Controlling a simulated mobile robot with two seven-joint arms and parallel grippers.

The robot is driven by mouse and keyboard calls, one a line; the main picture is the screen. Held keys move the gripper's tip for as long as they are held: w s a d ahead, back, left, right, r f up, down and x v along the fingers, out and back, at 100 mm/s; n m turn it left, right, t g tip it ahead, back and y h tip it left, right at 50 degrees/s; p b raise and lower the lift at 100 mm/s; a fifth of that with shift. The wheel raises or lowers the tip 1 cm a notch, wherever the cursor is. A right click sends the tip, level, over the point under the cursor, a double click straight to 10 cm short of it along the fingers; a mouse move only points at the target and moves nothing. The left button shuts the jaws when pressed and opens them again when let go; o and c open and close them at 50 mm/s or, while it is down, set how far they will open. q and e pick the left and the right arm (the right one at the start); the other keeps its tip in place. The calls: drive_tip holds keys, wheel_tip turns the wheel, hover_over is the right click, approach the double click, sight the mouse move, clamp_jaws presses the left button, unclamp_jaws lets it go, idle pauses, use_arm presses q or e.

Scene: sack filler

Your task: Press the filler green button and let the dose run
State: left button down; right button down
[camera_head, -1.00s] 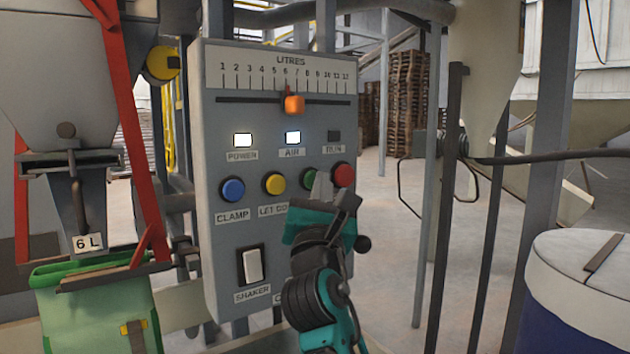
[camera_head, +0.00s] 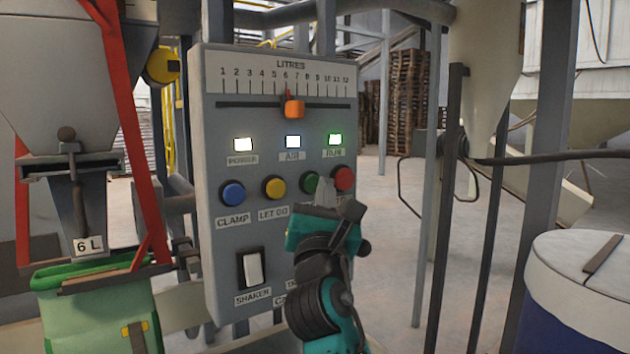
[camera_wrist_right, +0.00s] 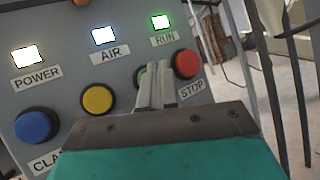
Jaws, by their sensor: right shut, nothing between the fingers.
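The grey filler panel (camera_head: 225,130) stands upright ahead. The green button (camera_head: 310,181) sits between the yellow button (camera_head: 274,187) and the red STOP button (camera_head: 343,179). The green RUN lamp (camera_head: 334,139) is lit; POWER and AIR lamps are lit white. My right gripper (camera_head: 323,192) is shut and empty, its tips just below and in front of the green button. In the wrist view the shut fingers (camera_wrist_right: 156,85) cover most of the green button (camera_wrist_right: 141,76); whether they touch it I cannot tell. My left gripper is out of view.
A green sack (camera_head: 95,310) hangs under the spout marked 6 L at left. The blue CLAMP button (camera_head: 232,192) and SHAKER switch (camera_head: 253,268) are on the panel. The orange slider (camera_head: 294,106) stands near 6. A lidded drum (camera_head: 585,275) is at right.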

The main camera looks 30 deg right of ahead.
drive_tip(key=shift+s, duration=0.3)
drive_tip(key=s+p, duration=0.2)
drive_tip(key=s, duration=0.4)
drive_tip(key=shift+d, duration=0.25)
idle(0.7)
